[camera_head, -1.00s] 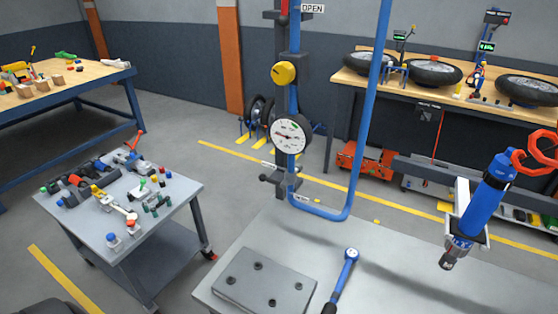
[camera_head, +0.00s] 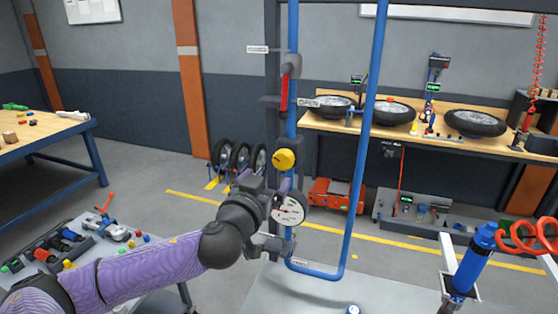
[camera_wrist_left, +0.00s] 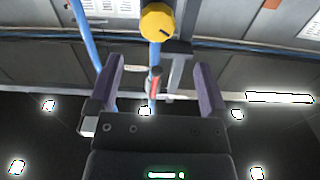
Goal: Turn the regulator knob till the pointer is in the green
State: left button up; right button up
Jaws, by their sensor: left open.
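The yellow regulator knob (camera_head: 285,159) is on the blue pipe of the stand. It also shows at the top of the left wrist view (camera_wrist_left: 157,22), with a dark mark on its face. The round white gauge (camera_head: 291,209) sits just below it, its left edge partly hidden by my left wrist. Its pointer is too small to read against any green zone. My left gripper (camera_head: 284,182) is just below the knob, apart from it. In the left wrist view, its two purple fingers (camera_wrist_left: 160,72) are spread and empty, with the knob beyond their tips. My right gripper is out of view.
A red valve lever (camera_head: 284,92) is above the knob on the same pipe. A blue pipe loop (camera_head: 364,140) rises to the right. A blue tool (camera_head: 473,260) with a red coiled hose stands at the right. A cart with parts (camera_head: 115,236) is at lower left.

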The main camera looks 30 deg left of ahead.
aim_at(281, 163)
pick_arm(q)
jog(key=p+x, duration=0.1)
jog(key=x, duration=0.7)
jog(key=shift+w+f+p, duration=0.1)
jog(key=shift+w+p, duration=0.1)
jog(key=shift+p, duration=0.1)
jog(key=shift+w+f, duration=0.1)
jog(key=shift+w, duration=0.4)
jog(key=shift+c, duration=0.3)
jog(key=c, duration=1.2)
